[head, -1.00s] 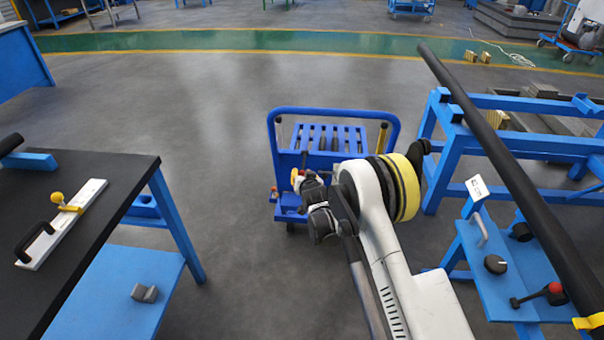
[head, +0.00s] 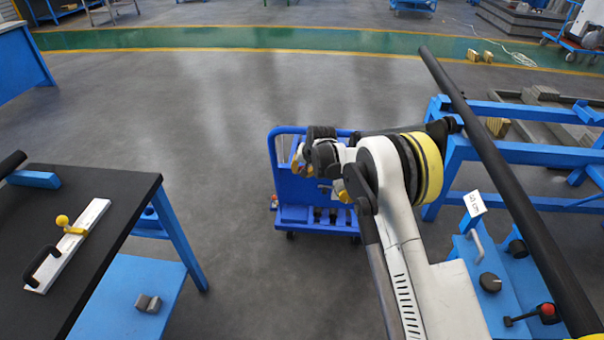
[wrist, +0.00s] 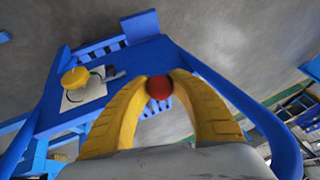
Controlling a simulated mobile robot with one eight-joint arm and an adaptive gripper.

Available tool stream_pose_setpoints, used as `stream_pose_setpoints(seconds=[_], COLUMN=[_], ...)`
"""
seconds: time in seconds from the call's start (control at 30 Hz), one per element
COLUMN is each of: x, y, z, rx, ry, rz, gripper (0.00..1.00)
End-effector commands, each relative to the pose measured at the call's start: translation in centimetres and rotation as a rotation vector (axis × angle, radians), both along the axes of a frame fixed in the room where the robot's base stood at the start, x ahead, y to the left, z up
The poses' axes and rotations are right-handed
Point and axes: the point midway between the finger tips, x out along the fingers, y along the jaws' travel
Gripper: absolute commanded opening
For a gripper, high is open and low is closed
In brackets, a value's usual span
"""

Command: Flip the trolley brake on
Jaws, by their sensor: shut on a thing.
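The blue trolley (head: 291,185) stands on the floor ahead, its upper right part hidden behind my arm. A small red part (head: 274,201) shows at its lower left side. My gripper (head: 301,167) is over the trolley's upper left part in the head view, its fingertips hard to make out there. In the wrist view, my yellow fingers close around a red ball knob (wrist: 160,88). A curved blue tube (wrist: 268,122) runs close by on the right. I cannot tell the brake's position.
A black-topped bench (head: 110,190) with a white plate and clamp (head: 68,244) stands left. A blue frame (head: 470,150), a long black bar (head: 500,175) and a blue control panel (head: 487,268) are right. Floor left of the trolley is clear.

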Motion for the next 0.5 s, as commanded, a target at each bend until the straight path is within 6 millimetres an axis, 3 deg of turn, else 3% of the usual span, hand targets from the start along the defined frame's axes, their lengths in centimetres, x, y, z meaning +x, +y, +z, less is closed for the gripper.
stream_pose_setpoints(seconds=[0.5], x=[0.58], y=[-0.16], z=[0.93], rx=[0.003], ry=[0.098], rz=[-0.002], gripper=[0.0])
